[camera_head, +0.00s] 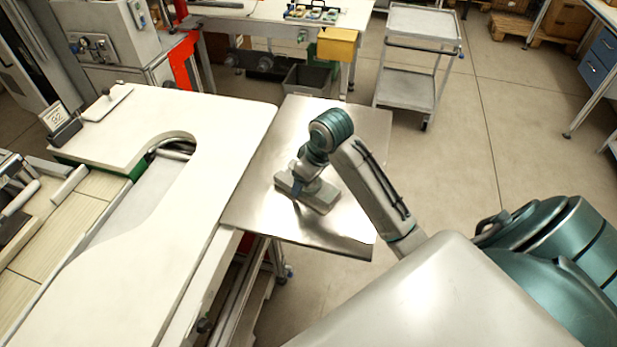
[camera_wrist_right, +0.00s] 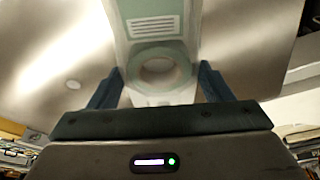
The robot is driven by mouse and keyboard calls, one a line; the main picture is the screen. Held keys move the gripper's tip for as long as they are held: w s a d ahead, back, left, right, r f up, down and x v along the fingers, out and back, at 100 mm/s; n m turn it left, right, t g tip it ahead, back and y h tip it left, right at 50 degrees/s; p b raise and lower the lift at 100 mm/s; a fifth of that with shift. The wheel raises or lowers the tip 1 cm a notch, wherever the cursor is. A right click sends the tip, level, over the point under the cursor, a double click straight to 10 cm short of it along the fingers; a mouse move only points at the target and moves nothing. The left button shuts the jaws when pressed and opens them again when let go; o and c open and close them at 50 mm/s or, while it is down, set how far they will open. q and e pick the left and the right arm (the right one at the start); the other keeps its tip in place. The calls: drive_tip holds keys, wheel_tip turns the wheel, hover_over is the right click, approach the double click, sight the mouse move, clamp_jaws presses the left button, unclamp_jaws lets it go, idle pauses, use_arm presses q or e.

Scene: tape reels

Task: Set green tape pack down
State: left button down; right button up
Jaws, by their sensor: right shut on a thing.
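The green tape pack (camera_wrist_right: 181,75) is a pale green ring with a round centre. It shows in the right wrist view between the two dark blue fingers of my right gripper (camera_wrist_right: 160,72), which is shut on it. A pale green strip with a white, lined label (camera_wrist_right: 153,27) extends beyond the ring. In the head view my right gripper (camera_head: 297,188) is low over a shiny metal tabletop (camera_head: 262,208). The pack cannot be made out there, and I cannot tell if it touches the metal. My left gripper is not in view.
A cream worktop (camera_head: 225,125) with a curved cutout adjoins the metal top on the left. A grey cart (camera_head: 415,55) stands behind to the right. The metal top is bare around my gripper, and open floor (camera_head: 520,130) lies to its right.

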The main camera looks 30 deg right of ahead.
sight(320, 188)
drive_tip(key=shift+s, duration=0.1)
drive_tip(key=o, duration=1.1)
drive_tip(key=shift+f, duration=0.1)
drive_tip(key=shift+c, duration=0.2)
drive_tip(key=shift+r, duration=0.3)
drive_tip(key=shift+v, duration=1.2)
drive_tip(key=p+v, duration=0.6)
drive_tip(key=v, duration=0.3)
drive_tip(key=shift+p, duration=0.35)
drive_tip(key=shift+s+r, duration=0.1)
drive_tip(key=shift+s, duration=0.05)
